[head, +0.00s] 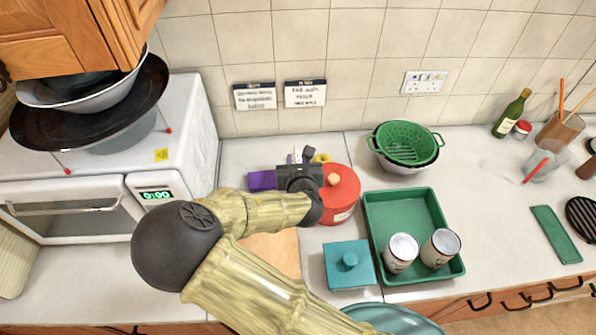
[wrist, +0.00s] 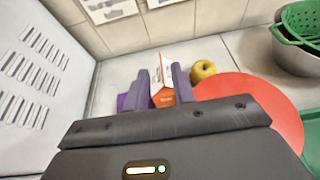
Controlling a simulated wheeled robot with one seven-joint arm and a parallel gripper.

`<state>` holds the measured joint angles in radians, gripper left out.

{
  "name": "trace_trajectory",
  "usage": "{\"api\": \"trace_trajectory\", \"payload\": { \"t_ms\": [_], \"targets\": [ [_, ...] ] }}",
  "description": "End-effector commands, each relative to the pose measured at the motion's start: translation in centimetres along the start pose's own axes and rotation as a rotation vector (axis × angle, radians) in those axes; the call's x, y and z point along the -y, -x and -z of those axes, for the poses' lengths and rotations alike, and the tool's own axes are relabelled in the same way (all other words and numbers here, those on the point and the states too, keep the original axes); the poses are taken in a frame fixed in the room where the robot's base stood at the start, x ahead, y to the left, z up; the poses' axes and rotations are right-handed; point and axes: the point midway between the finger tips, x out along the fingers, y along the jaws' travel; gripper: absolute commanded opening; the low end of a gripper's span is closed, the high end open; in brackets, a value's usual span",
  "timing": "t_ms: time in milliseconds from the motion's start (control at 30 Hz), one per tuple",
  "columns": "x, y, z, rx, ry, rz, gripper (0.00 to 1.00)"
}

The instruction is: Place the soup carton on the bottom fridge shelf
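The soup carton (wrist: 163,92), orange and white, shows between the two dark purple fingers of my gripper (wrist: 162,84) in the wrist view. One finger is close on each side of it; I cannot tell whether they touch it. In the head view only a small top part of the carton (head: 296,157) shows behind my gripper (head: 295,172), which is over the back of the counter. My wrist and arm hide its lower part, so I cannot tell whether it stands on the counter. No fridge or fridge shelf is in view.
A red pot (head: 340,199) stands right of my gripper, with a yellow apple (wrist: 203,70) behind it. A purple box (head: 262,181) lies to the left, near the white oven (head: 184,125). A green tray (head: 390,205) holds two cans. A teal lidded box (head: 338,275) is in front.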

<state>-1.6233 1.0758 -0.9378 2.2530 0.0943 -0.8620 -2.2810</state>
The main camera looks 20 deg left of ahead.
Motion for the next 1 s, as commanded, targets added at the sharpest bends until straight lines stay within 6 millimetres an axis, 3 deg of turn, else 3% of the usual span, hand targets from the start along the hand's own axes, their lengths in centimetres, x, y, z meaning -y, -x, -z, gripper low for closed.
{"api": "trace_trajectory", "payload": {
  "t_ms": [100,300,833,900,1000],
  "targets": [
    [-0.1,2.1,0.2,0.000,-0.001,-0.001,0.25],
    [0.0,4.2,0.1,0.000,0.000,0.000,0.25],
    [0.0,4.4,0.0,0.000,0.000,0.000,0.25],
    [0.0,4.4,0.0,0.000,-0.001,0.001,0.32],
    [0.7,4.3,0.1,-0.011,-0.033,0.015,0.32]
  ]
}}
